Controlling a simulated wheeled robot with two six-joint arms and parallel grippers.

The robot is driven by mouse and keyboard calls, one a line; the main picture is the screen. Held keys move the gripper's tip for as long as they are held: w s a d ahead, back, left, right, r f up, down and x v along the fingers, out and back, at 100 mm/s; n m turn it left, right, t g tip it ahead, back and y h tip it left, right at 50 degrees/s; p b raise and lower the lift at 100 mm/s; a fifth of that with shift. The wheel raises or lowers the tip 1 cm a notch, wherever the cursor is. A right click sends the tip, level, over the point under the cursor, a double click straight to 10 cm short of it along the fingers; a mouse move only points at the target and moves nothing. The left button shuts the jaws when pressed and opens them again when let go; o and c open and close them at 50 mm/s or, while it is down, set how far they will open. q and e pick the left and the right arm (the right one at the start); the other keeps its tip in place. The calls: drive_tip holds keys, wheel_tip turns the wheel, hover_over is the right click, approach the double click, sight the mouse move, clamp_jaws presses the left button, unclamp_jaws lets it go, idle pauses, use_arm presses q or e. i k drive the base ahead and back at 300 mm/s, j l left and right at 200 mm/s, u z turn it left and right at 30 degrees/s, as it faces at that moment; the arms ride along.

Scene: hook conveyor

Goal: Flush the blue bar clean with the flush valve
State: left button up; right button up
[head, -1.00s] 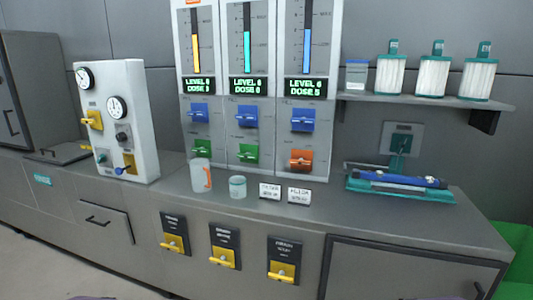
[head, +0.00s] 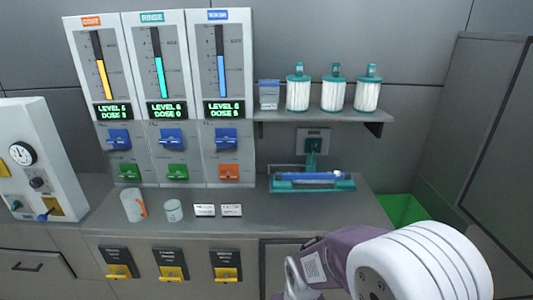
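The blue bar (head: 310,176) lies level in a teal cradle (head: 284,187) on the right part of the counter. Behind it a teal flush valve handle (head: 312,148) sits on a grey wall plate. A purple and white arm of mine is in the lower right of the head view, in front of the counter and below the cradle. Its fingertips do not show. My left gripper is out of view.
Dispensers with orange, teal and blue level columns (head: 222,75) stand at the left. A cup (head: 133,205), a smaller jar (head: 173,210) and two labels (head: 231,210) are on the counter. White cartridges (head: 335,95) stand on a shelf (head: 350,116) above the cradle. A green bin (head: 403,210) is at the right.

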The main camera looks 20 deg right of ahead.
sight(314, 145)
drive_tip(key=i+l+u, duration=0.1)
drive_tip(key=l, duration=0.25)
drive_tip(key=i+l, duration=0.2)
drive_tip(key=l, duration=0.15)
drive_tip(key=i+l+u, duration=0.15)
drive_tip(key=l, duration=0.2)
drive_tip(key=i+l, duration=0.15)
drive_tip(key=l, duration=0.2)
drive_tip(key=i+l+u, duration=0.15)
drive_tip(key=l, duration=0.25)
drive_tip(key=i+l, duration=0.1)
drive_tip(key=l, duration=0.25)
drive_tip(key=u, duration=0.05)
